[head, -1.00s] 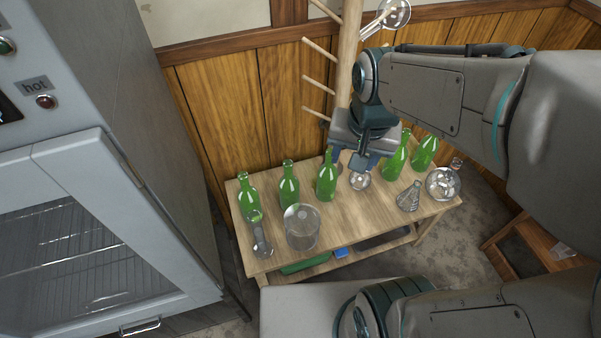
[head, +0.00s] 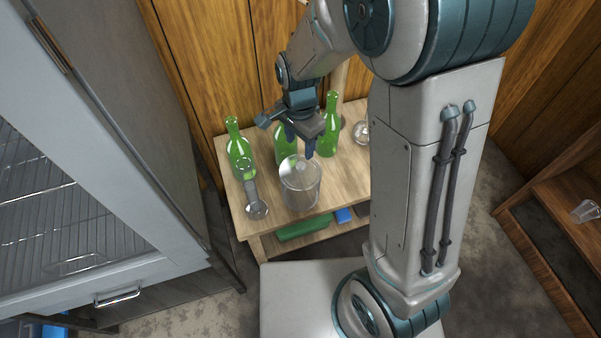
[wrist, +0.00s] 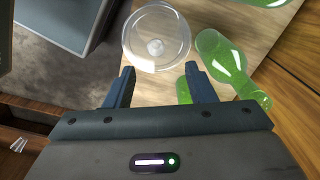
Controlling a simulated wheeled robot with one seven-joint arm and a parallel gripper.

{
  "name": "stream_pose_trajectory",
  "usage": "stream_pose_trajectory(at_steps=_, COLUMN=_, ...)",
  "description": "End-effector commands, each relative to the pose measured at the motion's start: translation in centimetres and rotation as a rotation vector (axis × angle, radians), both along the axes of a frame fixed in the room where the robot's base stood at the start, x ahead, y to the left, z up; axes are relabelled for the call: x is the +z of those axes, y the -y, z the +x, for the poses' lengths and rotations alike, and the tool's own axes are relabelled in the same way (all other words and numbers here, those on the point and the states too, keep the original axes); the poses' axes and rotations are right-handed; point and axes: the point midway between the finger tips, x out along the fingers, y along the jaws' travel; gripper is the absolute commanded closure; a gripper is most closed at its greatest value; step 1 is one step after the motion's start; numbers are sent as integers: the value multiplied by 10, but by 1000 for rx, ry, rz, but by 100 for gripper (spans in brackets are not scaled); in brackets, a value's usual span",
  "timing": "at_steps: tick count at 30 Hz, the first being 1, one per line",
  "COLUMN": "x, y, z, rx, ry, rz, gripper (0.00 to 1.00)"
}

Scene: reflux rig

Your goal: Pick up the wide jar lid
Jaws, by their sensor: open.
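The wide jar (head: 301,192) is clear glass and stands upright near the front edge of the wooden table. Its clear round lid (head: 299,170) sits on top. In the wrist view the lid (wrist: 156,40) shows as a pale disc with a small knob in the middle, a little beyond my fingertips. My gripper (head: 298,146) points down, open and empty, above and slightly behind the lid. In the wrist view its two fingers (wrist: 157,78) are spread apart, with nothing between them.
Green bottles stand along the back of the table, one (head: 329,125) right of my gripper and one (head: 238,149) at the left. The grey cabinet (head: 165,225) is at the left. My arm hides the table's right side.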

Motion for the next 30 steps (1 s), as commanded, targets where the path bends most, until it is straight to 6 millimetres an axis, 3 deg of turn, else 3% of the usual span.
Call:
stream_pose_trajectory(at_steps=1, x=-11, y=0, z=0, rx=0, ry=-2, rz=0, gripper=50)
stream_pose_trajectory(at_steps=8, x=-28, y=0, z=-1, rx=1, ry=-1, rz=-1, gripper=50)
stream_pose_trajectory(at_steps=18, x=-73, y=2, z=-6, rx=2, ry=-1, rz=-1, gripper=50)
stream_pose_trajectory(at_steps=27, x=-77, y=2, z=-6, rx=2, ry=1, rz=1, gripper=50)
stream_pose_trajectory(at_steps=30, x=-76, y=2, z=-6, rx=2, ry=1, rz=1, gripper=75)
